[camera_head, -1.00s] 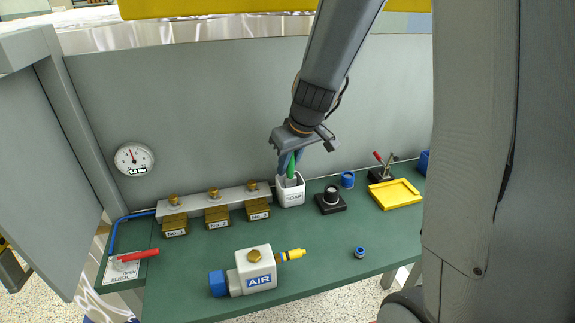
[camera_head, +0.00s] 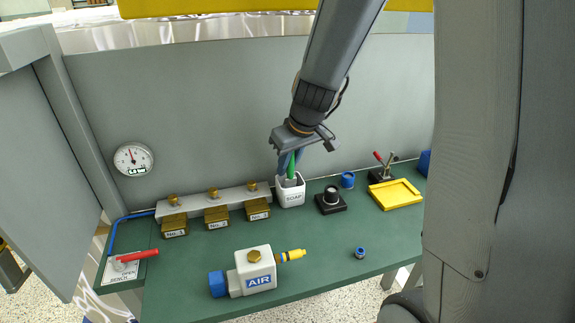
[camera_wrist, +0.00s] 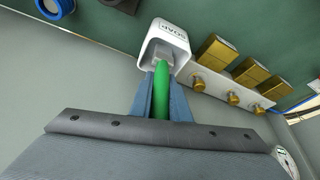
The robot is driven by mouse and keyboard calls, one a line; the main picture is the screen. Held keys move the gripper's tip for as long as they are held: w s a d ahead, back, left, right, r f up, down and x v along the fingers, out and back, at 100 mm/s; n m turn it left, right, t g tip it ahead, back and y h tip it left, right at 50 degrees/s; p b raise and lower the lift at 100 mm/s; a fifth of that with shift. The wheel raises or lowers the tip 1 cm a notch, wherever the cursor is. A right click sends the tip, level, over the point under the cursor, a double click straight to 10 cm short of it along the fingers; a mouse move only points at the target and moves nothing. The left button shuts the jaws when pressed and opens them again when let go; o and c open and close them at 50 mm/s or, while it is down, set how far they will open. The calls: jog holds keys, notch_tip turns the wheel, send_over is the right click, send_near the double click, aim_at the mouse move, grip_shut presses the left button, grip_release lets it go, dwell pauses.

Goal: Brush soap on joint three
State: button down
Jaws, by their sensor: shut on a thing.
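My gripper (camera_head: 291,164) is shut on a green-handled brush (camera_head: 292,165), held upright above the white soap cup (camera_head: 291,194). In the wrist view the green handle (camera_wrist: 161,85) lies between my fingers, and its lower end is inside the soap cup (camera_wrist: 168,38). The bristles are hidden in the cup. Joint three appears to be the brass joint (camera_head: 258,210) at the right end of the row, next to the cup, labelled "No.3". Joints No.1 (camera_head: 175,225) and No.2 (camera_head: 217,217) stand to its left on the same grey manifold (camera_head: 193,201).
A gauge (camera_head: 134,159) hangs on the back wall. A white AIR unit (camera_head: 255,270) lies at the front. A black base (camera_head: 331,203), blue ring (camera_head: 348,180) and yellow tray (camera_head: 396,195) stand right of the cup. A red-handled valve (camera_head: 137,256) is at left.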

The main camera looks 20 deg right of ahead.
jog(key=shift+s+f, duration=0.1)
notch_tip(320, 180, up, 7)
jog(key=p, duration=0.5)
jog(key=shift+p, duration=0.3)
dwell(0.5)
